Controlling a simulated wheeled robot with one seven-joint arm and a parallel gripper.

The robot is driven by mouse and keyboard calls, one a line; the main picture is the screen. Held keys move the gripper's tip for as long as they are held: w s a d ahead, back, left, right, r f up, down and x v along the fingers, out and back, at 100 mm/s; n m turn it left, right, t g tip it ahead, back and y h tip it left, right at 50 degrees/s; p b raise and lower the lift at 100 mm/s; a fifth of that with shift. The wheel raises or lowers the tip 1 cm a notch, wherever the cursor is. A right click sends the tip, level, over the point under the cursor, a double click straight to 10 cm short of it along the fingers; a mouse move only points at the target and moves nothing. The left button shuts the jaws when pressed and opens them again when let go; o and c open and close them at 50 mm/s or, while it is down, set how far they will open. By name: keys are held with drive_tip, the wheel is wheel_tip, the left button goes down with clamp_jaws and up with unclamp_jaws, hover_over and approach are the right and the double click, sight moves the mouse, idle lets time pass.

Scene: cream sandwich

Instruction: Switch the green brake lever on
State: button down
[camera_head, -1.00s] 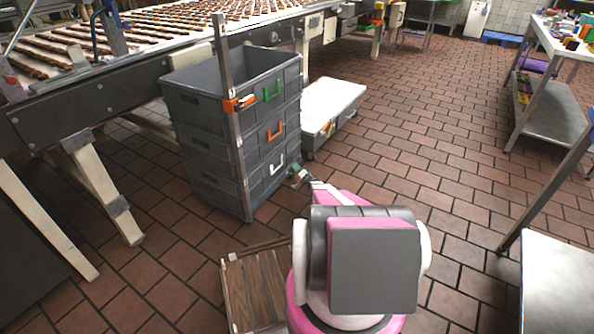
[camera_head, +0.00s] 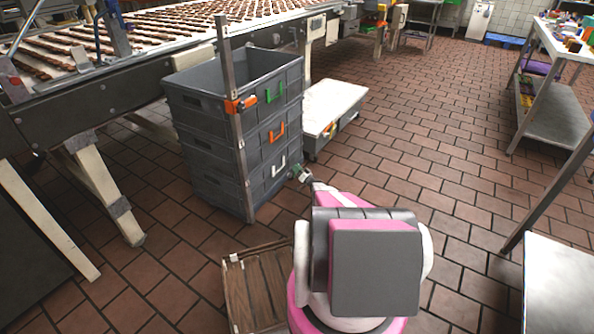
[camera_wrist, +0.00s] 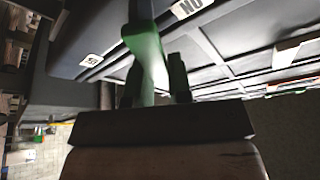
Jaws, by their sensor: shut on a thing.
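The green brake lever (camera_wrist: 148,55) shows large and upright in the middle of the wrist view, in front of a dark grey surface. My gripper (camera_wrist: 155,80) is shut on it, with a dark finger on each side. In the head view, my gripper (camera_head: 302,176) is small and low beside the bottom of the stacked grey crates (camera_head: 212,165). A bit of green shows at its tip there. The lever's lower end is hidden between my fingers, and its on or off position cannot be told.
The crates have green, orange and white handles, and a metal post with an orange clip (camera_head: 240,105) stands at their corner. A low white-topped box (camera_head: 333,103) is just behind. A wooden crate (camera_head: 252,290) lies at the front. Tiled floor (camera_head: 430,150) is clear to the right.

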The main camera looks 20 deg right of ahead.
drive_tip(key=c, duration=1)
unclamp_jaws()
drive_tip(key=shift+c, duration=0.2)
drive_tip(key=v, duration=1)
drive_tip(key=shift+s+f, duration=0.15)
drive_tip(key=shift+s, duration=0.25)
drive_tip(key=shift+d, duration=0.1)
